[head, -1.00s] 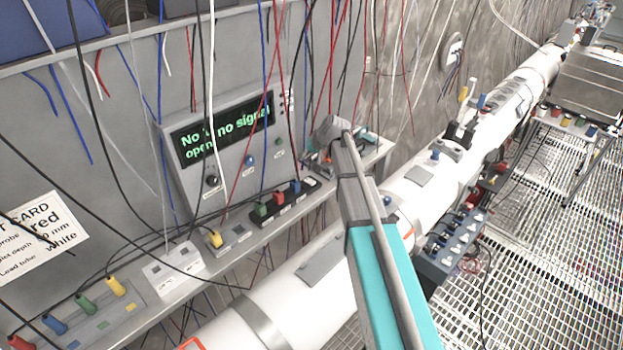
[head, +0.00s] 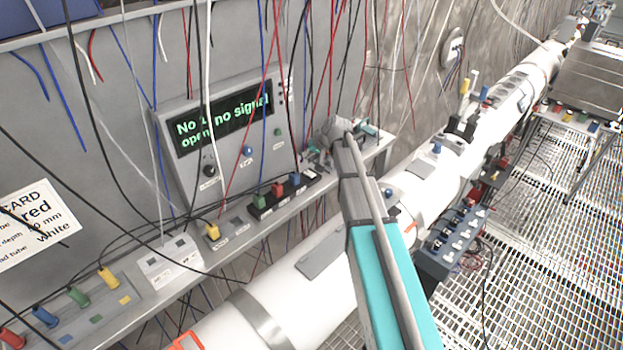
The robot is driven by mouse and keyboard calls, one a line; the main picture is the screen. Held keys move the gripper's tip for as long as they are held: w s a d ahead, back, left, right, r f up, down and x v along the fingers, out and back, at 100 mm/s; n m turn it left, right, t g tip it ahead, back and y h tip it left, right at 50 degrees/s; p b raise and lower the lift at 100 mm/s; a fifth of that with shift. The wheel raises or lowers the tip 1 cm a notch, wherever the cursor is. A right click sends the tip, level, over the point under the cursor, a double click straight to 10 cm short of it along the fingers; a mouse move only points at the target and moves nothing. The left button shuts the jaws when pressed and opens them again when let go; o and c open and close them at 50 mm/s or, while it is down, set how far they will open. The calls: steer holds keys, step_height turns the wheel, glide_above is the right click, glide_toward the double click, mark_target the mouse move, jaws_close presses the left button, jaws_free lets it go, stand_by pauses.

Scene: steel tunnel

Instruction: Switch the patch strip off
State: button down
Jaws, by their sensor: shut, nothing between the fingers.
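A black strip (head: 266,211) lies on the grey shelf below the display, with green, red and blue plugs standing in it. It looks like the patch strip, but its labels are too small to read. My gripper (head: 318,158) is shut and empty near the right end of this strip, at the far end of my grey and turquoise arm. I cannot tell whether it touches the strip. No switch on the strip shows clearly; its right end is partly hidden by my gripper.
A display box (head: 222,135) reads "no signal" and "open". A white two-switch box (head: 170,262) and a panel with coloured plugs (head: 85,312) stand left on the shelf. Many cables hang in front. A white pipe (head: 290,290) runs below the shelf.

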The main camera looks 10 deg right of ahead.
mark_target(309, 173)
steer(key=shift+s+d+f+b, duration=0.1)
steer(key=shift+s+f+b, duration=0.05)
steer(key=shift+f+b, duration=1.1)
steer(key=shift+s+d+f+b, duration=0.1)
steer(key=shift+s+f+b, duration=0.05)
steer(key=shift+f+b, duration=1)
steer(key=shift+f, duration=0.15)
steer(key=shift+s+f, duration=0.1)
steer(key=shift+f, duration=0.35)
steer(key=shift+s+f+b, duration=0.1)
steer(key=shift+s+b, duration=0.1)
steer(key=shift+b, duration=0.25)
stand_by(0.4)
steer(key=shift+w+a+r+p, duration=0.1)
steer(key=shift+w+r+p, duration=0.15)
steer(key=shift+r+p, duration=0.25)
steer(key=shift+w+a+r+p, duration=0.1)
steer(key=shift+w+r+p, duration=0.05)
steer(key=shift+r+p, duration=1.1)
steer(key=shift+w+a+r+p, duration=0.1)
steer(key=shift+w+r+p, duration=0.05)
steer(key=shift+r+p, duration=1.1)
